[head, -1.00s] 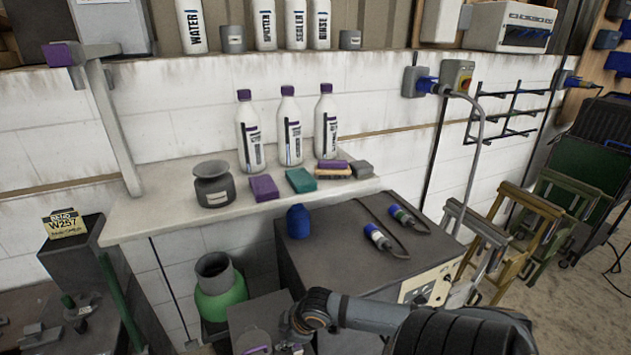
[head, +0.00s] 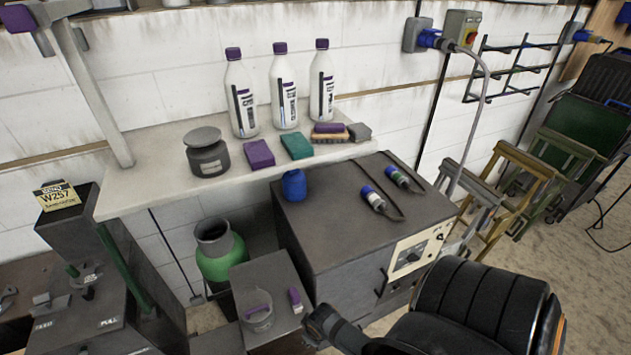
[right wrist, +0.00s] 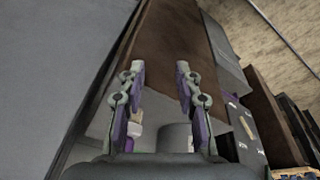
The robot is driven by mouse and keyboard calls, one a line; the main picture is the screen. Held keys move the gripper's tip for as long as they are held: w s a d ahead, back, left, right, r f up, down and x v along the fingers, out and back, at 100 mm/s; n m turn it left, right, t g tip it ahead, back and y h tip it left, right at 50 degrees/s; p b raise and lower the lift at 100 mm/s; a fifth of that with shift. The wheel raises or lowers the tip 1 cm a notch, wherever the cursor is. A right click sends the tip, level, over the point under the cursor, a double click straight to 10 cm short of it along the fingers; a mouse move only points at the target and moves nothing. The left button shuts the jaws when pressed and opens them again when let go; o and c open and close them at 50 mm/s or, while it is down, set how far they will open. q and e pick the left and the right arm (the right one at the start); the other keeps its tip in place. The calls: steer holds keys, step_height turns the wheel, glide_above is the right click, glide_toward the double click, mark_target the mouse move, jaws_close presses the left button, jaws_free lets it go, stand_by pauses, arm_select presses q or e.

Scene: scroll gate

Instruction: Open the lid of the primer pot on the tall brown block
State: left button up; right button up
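The primer pot (head: 258,322) is a small grey pot with a purple bar across its top, on the tall block (head: 272,272) at the lower middle of the head view. Its lid looks closed, but the detail is small. In the right wrist view my right gripper (right wrist: 160,75) is open and empty, with purple-padded fingers apart. A grey cylinder (right wrist: 175,136), which looks like the pot, shows between and behind the fingers. A brown surface (right wrist: 170,35) lies past the fingertips.
A small purple-topped item (head: 296,300) lies beside the pot. A green canister (head: 220,255) is behind the block. The shelf (head: 150,180) above holds several bottles and a dark pot (head: 206,155).

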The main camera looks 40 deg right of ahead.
stand_by(0.5)
steer(key=s+d+f+m+g+b, duration=0.1)
steer(key=s+f+m+b, duration=0.1)
steer(key=s+f, duration=2)
steer(key=shift+d+f+g, duration=0.15)
steer(key=shift+d+g, duration=0.1)
steer(key=shift+g, duration=0.05)
